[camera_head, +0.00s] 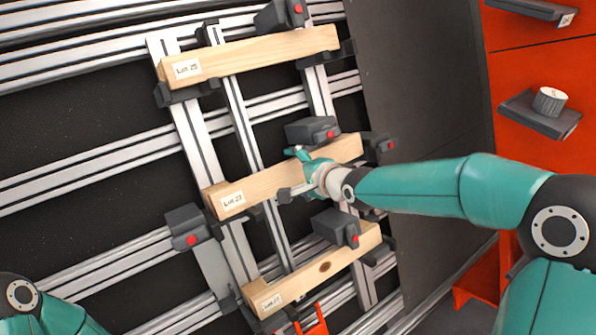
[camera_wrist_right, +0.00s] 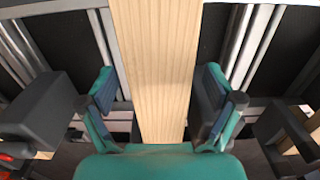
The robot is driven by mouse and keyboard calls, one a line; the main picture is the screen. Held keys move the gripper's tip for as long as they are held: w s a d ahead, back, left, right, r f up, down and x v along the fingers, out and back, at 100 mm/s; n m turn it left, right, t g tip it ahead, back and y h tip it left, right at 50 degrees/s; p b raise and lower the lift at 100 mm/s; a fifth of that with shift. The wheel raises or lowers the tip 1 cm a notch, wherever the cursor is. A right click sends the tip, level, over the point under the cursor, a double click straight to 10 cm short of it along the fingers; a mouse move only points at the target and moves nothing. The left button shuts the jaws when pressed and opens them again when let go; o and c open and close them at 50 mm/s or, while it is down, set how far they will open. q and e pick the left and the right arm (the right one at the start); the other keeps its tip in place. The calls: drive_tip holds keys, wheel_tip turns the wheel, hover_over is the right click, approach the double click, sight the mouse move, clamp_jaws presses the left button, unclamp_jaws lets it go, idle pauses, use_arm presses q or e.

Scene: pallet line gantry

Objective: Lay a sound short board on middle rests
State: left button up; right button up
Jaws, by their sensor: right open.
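The middle board (camera_head: 262,186), pale wood labelled Lot 23, lies on the middle rests in the head view. My right gripper (camera_head: 291,174) is open over its right half. In the right wrist view the open fingers (camera_wrist_right: 156,92) stand on either side of the board (camera_wrist_right: 154,45), with gaps showing between. The top board (camera_head: 255,55), labelled Lot 25, lies on the upper rests. My left gripper is out of view; only part of the left arm shows.
Dark clamps with red buttons, such as one (camera_head: 312,130) above the middle board and one (camera_head: 185,228) left of it, stand close to the boards. Aluminium rails (camera_head: 85,165) cross the frame. A shelf (camera_head: 541,116) with a white roll is on the red panel at right.

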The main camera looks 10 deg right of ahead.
drive_tip(key=v, duration=1.2)
drive_tip(key=shift+f, duration=0.1)
